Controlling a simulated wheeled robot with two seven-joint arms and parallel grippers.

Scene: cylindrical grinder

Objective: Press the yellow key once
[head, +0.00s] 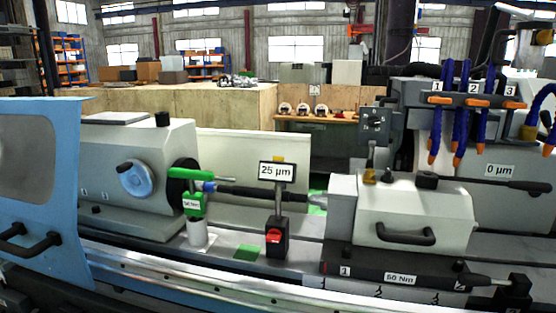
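A small yellow piece (278,159) sits on top of the dark "25 µm" display (276,171), which stands on a post above a black base with a red switch (273,236). Another small yellow part (369,178) is on the top left of the white tailstock housing (415,210). I cannot tell from this view which of these is the yellow key. Neither of my grippers is in view.
A blue door with a black handle (28,243) stands at the left. A green-handled tool (194,195) stands left of the display. Blue hoses with orange nozzles (460,110) hang at the upper right. A dark lever (490,182) lies below them.

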